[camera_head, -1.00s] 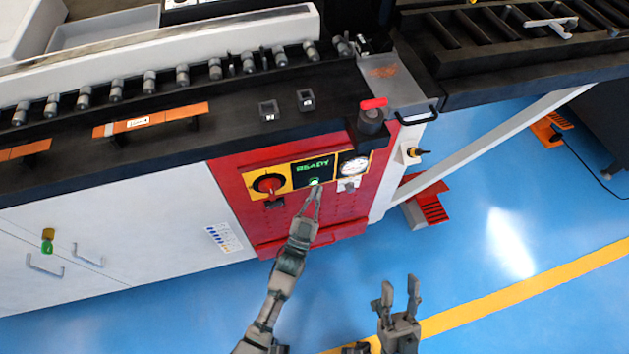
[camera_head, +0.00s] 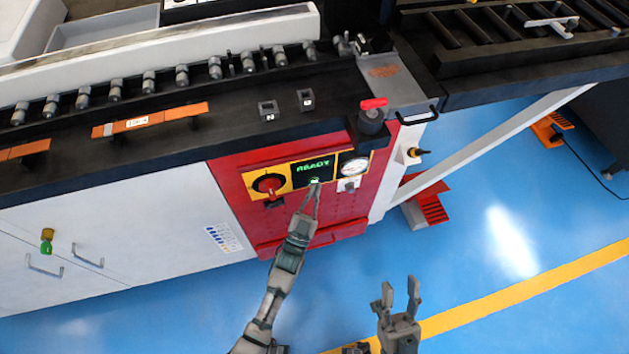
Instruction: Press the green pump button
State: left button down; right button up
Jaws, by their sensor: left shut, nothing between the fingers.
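The green pump button (camera_head: 315,181) is a small lit green spot on the red panel, just below the black display (camera_head: 313,170) that reads READY. My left gripper (camera_head: 315,188) is shut and empty, with its fingertips at the lower edge of the button. I cannot tell whether the tips touch it. My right gripper (camera_head: 400,284) is open and empty over the blue floor, its fingers pointing up the picture, well away from the panel.
A red rotary switch (camera_head: 269,184) on a yellow plate is left of the display. A round gauge (camera_head: 354,165) is to its right. A red-handled black knob (camera_head: 372,116) juts from the worktop edge above. The blue floor (camera_head: 480,220) at right is largely clear.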

pick_arm(q)
jog(key=shift+w, duration=0.15)
dwell(0.4)
jog(key=shift+s+d+p, duration=0.25)
jog(key=shift+s+p, duration=0.1)
jog(key=shift+s, duration=0.5)
